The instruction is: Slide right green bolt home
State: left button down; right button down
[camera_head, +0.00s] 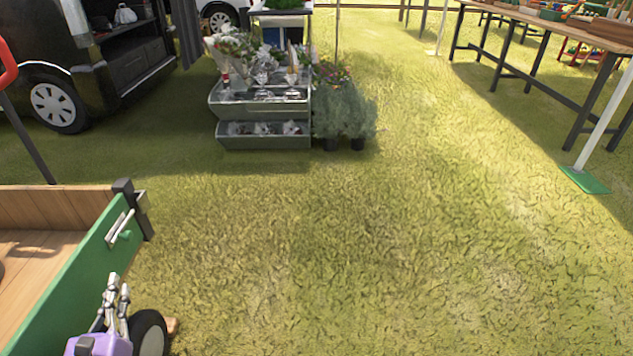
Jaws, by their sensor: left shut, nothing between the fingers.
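The right green bolt (120,224) is a pale metal rod on the upper right end of the green cart panel (62,275), beside a dark corner post (124,187). A dark bracket on the post is close to the rod's end. I cannot tell whether the rod sits inside it. My left gripper (119,284), on a purple wrist, is shut and empty. It appears below the bolt in the picture, apart from it, in front of the panel. My right gripper is out of view.
A black cart wheel (149,334) shows beside my left wrist. The wooden cart bed (35,255) lies behind the panel. A grey tiered flower stand (262,108), a dark van (70,70) and a long table (545,25) stand farther off. Grass to the right is clear.

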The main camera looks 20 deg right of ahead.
pick_arm(q)
jog(key=b, duration=0.1)
send_near(130, 237)
jog(key=x, duration=0.5)
jog(key=shift+w, duration=0.5)
jog(key=shift+d, duration=0.1)
jog(key=x, duration=0.1)
jog(key=b+x, duration=0.2)
jog(key=x, duration=0.1)
jog(key=shift+d+f, duration=0.25)
jog(key=shift+d, duration=0.05)
jog(key=shift+s, duration=0.1)
